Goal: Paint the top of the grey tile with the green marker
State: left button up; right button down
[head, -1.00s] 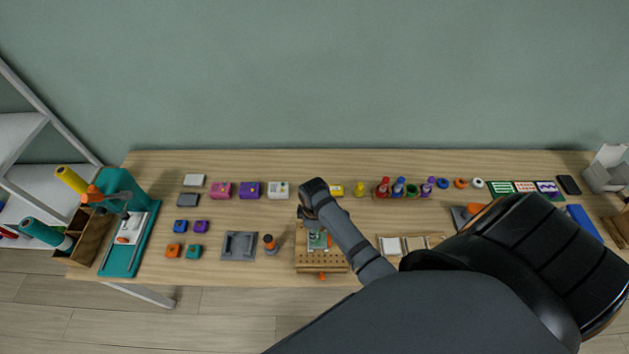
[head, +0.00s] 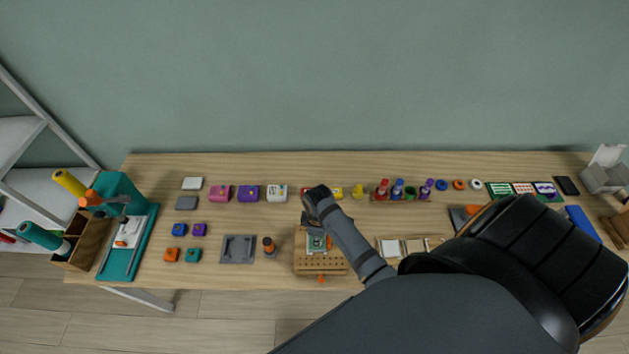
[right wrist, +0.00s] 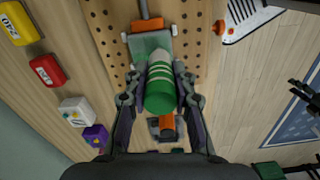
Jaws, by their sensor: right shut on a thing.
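My right gripper (right wrist: 162,92) is shut on the green marker (right wrist: 160,98), which has pale bands. In the right wrist view the marker's far end is over or against the grey tile (right wrist: 140,45); I cannot tell whether the tip touches. The tile looks greenish grey and is partly hidden by the marker and fingers. It lies on a wooden pegboard (head: 320,264), with an orange stop (right wrist: 149,25) at one edge. My left gripper is not in view.
A grey clamp with an orange knob (right wrist: 167,126) is close beside the gripper. A rack of coloured bottles (head: 397,188) is behind right. Sample squares (head: 413,245) lie to the right.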

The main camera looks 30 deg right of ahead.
jog(key=shift+s+d, duration=0.1)
jog(key=shift+s+d, duration=0.3)
jog(key=shift+d, duration=0.15)
jog(key=shift+w, duration=0.15)
jog(key=shift+w+d, duration=0.3)
jog(key=shift+w, duration=0.15)
jog(key=shift+w+d, duration=0.4)
jog(key=shift+w, duration=0.1)
